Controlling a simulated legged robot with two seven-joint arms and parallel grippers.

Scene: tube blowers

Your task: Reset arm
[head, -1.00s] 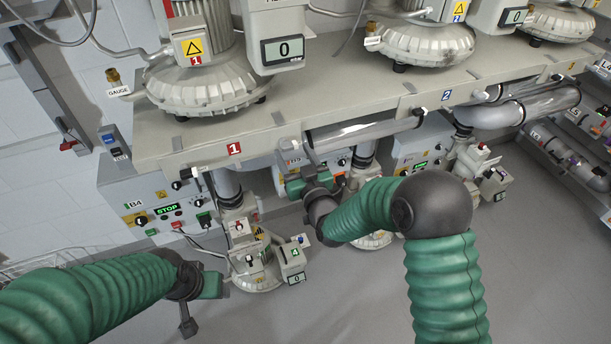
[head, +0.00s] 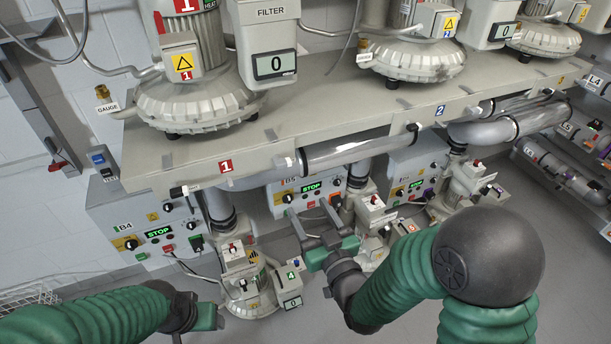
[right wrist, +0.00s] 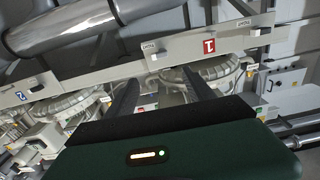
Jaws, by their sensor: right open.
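My right gripper (head: 308,207) is in the middle of the head view, in front of the B5 control box. Its two dark fingers stand apart with nothing between them. In the right wrist view my right gripper (right wrist: 162,73) also shows both fingers spread and empty, pointing towards the bench edge with the red 1 label. My left gripper (head: 205,318) is low at the left of the head view, below the B4 box. Neither gripper visibly holds anything.
A long grey bench (head: 320,120) carries several blowers. A clear tube (head: 350,153) runs under its front edge. Control box B4 (head: 120,222), control box B5 (head: 305,190) and a small unit marked 4 (head: 289,290) stand below. The grey floor (head: 265,330) is bare near the front.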

